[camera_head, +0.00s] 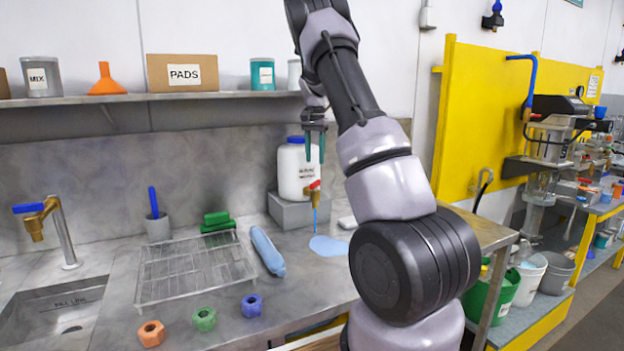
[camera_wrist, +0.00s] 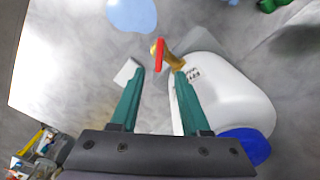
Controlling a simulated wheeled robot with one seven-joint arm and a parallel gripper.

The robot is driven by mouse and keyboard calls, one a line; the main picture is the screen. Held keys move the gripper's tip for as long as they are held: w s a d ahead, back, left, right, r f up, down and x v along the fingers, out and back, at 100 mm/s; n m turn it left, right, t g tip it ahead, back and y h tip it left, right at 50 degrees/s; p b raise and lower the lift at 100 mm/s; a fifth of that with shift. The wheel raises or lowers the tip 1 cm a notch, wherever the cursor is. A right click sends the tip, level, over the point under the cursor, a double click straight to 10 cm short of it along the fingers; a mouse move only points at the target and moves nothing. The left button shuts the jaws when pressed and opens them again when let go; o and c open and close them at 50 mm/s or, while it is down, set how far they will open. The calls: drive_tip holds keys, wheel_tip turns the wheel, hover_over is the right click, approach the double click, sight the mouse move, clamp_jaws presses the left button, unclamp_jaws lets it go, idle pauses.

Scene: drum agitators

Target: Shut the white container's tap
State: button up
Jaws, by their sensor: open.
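The white container (camera_head: 294,170) has a blue lid and stands on a grey block (camera_head: 288,212) at the back of the bench. Its brass tap (camera_head: 313,196) has a red handle (camera_head: 315,185). A blue stream runs down from the tap to a light blue puddle (camera_head: 329,245) on the bench. In the wrist view the red handle (camera_wrist: 159,55) and brass tap (camera_wrist: 174,58) lie just beyond the fingertips, with the white container (camera_wrist: 228,95) to the right. My gripper (camera_wrist: 156,72) is open and empty, pointing down by the container, above the tap and apart from the handle.
A wire rack (camera_head: 190,268), a rolled blue cloth (camera_head: 267,251) and several coloured nuts (camera_head: 204,319) lie left of the tap. A small white block (camera_head: 347,222) lies right of it. A shelf (camera_head: 150,98) runs above the bench. A sink (camera_head: 55,310) is at the left.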

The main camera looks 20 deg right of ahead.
sight(315, 182)
wheel_tip(315, 182, down, 8)
drive_tip(key=shift+f, duration=0.1)
idle(0.4)
clamp_jaws()
